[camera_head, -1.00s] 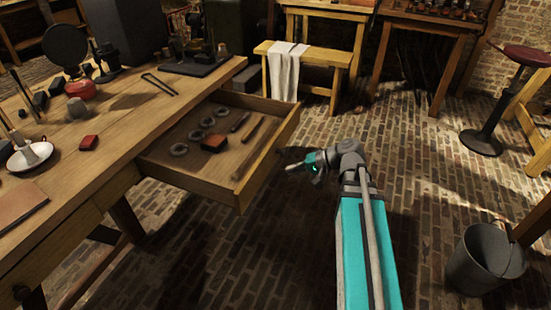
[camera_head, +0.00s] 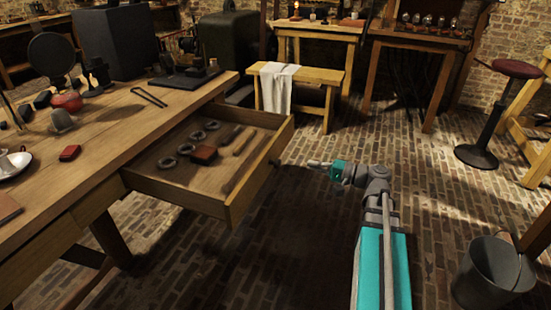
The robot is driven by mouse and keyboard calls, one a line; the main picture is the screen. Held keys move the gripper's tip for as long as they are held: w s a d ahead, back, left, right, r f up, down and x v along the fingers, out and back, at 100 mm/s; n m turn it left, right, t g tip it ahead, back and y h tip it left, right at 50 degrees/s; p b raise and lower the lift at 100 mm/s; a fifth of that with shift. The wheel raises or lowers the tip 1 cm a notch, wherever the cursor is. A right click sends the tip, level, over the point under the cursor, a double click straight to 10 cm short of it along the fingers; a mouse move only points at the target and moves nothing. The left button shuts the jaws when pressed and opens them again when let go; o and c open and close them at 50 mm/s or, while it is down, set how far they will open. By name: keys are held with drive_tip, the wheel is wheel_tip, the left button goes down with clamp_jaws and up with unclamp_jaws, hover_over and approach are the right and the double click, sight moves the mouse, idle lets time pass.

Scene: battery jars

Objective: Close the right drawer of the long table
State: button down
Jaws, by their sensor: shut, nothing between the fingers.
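The right drawer (camera_head: 232,205) of the long table (camera_head: 105,135) stands pulled out at the table's right end. Several dark rings (camera_head: 167,162), a reddish-brown block (camera_head: 203,155) and tool-like pieces lie inside it. Its dark knob (camera_head: 275,162) shows on the front panel. My gripper (camera_head: 312,163) is shut and empty, to the right of the drawer front, with its tip pointing left toward the panel. A gap shows between the tip and the front.
A wooden bench (camera_head: 318,75) with a white cloth (camera_head: 278,88) stands behind the drawer. A metal bucket (camera_head: 490,275) and a stool (camera_head: 478,155) are at the right. The brick floor around my arm is clear.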

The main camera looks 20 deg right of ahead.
sight(268, 155)
drive_tip(key=x, duration=1.3)
drive_tip(key=shift+w, duration=0.1)
drive_tip(key=shift+w+a, duration=0.25)
drive_tip(key=shift+a, duration=0.2)
